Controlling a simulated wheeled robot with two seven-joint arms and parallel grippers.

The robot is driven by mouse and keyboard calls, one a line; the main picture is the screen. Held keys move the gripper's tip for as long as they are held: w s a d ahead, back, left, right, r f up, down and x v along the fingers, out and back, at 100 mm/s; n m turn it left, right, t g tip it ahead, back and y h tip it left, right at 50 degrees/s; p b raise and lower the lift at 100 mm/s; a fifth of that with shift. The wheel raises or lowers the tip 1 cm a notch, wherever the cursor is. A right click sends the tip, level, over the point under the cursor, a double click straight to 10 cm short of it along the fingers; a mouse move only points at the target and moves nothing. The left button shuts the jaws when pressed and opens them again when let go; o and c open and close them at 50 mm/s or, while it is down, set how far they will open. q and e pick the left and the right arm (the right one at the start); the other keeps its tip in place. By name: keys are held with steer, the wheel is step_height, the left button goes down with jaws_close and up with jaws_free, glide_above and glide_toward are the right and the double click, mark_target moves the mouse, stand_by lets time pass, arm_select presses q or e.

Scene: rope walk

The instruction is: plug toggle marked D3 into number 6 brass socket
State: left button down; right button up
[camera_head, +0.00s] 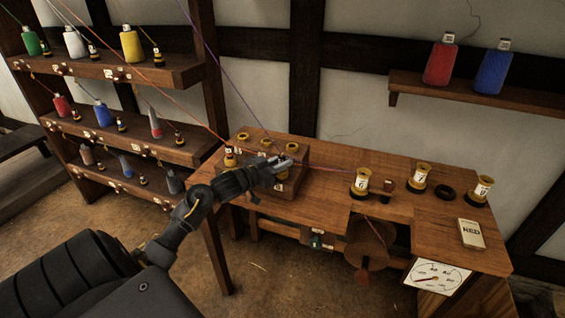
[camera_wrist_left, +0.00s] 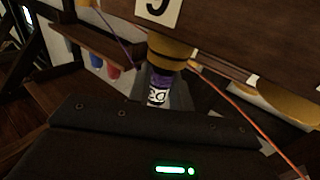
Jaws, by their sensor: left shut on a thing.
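My left gripper (camera_head: 291,161) reaches over the wooden socket block (camera_head: 290,185) on the bench and is shut on a small purple toggle. In the left wrist view the toggle (camera_wrist_left: 158,92) has a white label that seems to read D3. Its far end meets or overlaps a brass ring (camera_wrist_left: 172,47) with a dark rim; I cannot tell whether it is inside. A cream number plate (camera_wrist_left: 158,8) beside that ring is cut off, its digit unclear. Other brass sockets (camera_head: 243,136) show on the block; the gripper hides part of it. My right gripper is not in view.
An orange line (camera_head: 150,90) and a purple line (camera_head: 222,68) slant down towards the block. Left is a rack (camera_head: 150,150) of coloured bobbins. Right on the bench are brass-and-white spools (camera_head: 362,181), a black ring (camera_head: 444,192) and a cream card (camera_head: 471,234).

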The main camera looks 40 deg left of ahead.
arm_select(q)
steer(key=shift+f, duration=0.1)
steer(key=c, duration=1.5)
jaws_free()
steer(key=shift+c, duration=0.2)
steer(key=shift+s, duration=0.1)
steer(key=shift+p+v, duration=0.8)
steer(key=shift+v, duration=0.55)
steer(key=p+v, duration=0.3)
steer(key=v, duration=0.5)
steer(key=shift+s+p, duration=0.2)
steer(key=shift+p, duration=0.2)
